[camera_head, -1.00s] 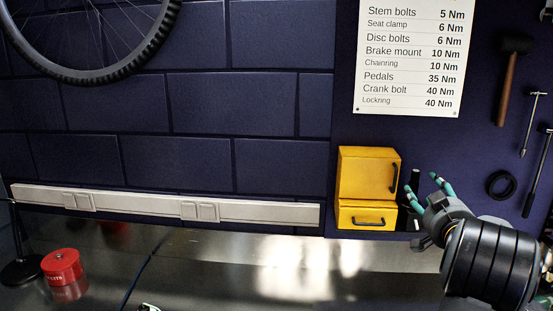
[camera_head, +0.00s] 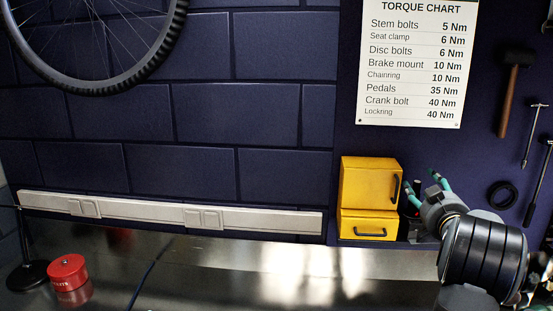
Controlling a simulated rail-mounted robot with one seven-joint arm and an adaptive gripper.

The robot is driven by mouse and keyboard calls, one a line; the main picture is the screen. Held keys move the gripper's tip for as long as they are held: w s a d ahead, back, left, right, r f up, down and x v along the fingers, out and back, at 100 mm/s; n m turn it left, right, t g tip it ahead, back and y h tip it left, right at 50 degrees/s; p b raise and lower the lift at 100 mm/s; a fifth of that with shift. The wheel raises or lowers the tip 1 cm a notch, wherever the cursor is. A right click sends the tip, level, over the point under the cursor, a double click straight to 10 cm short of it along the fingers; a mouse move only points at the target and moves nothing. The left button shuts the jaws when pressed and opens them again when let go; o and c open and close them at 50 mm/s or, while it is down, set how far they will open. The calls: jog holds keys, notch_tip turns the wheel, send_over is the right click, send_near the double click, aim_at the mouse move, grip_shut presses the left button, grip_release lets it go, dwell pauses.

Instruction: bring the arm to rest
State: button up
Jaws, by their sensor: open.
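My gripper (camera_head: 424,190) is at the right of the view, with its teal-tipped fingers spread apart and nothing seen between them. It is just right of the yellow two-drawer cabinet (camera_head: 368,184), in front of the dark wall panel. A small dark upright object (camera_head: 413,192) shows behind the fingers, partly hidden by them. My arm reaches in from the lower right.
The metal bench top (camera_head: 240,264) is mostly clear in the middle. A red round tin (camera_head: 67,272) stands at the left by a black stand base (camera_head: 27,275). A white socket rail (camera_head: 150,208) runs along the wall. A hammer (camera_head: 512,90) and other tools hang at right.

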jog(key=shift+f+b, duration=0.3)
jog(key=shift+f, duration=0.1)
notch_tip(320, 180, down, 2)
jog(key=shift+f+b, duration=0.15)
jog(key=shift+b, duration=1.1)
jog(key=s+a, duration=0.1)
jog(key=s, duration=1.1)
jog(key=w, duration=1.1)
jog(key=shift+w+d+r, duration=0.25)
jog(key=shift+d, duration=0.15)
notch_tip(320, 180, up, 13)
jog(key=p, duration=1.2)
jog(key=s+d+f+m+g+h+b, duration=0.3)
jog(key=s+d+f+m+g+h, duration=0.2)
jog(key=s+f+m+h, duration=0.15)
jog(key=s+a+f+m+g+y+b, duration=0.1)
jog(key=s+a+f+m+g+y, duration=0.1)
jog(key=s+f+m, duration=0.5)
jog(key=shift+s+a+f+g+b, duration=0.15)
jog(key=shift+s+a+g+b, duration=0.25)
jog(key=shift+s+a+g, duration=0.75)
jog(key=shift+s+t, duration=0.2)
jog(key=shift+t, duration=0.15)
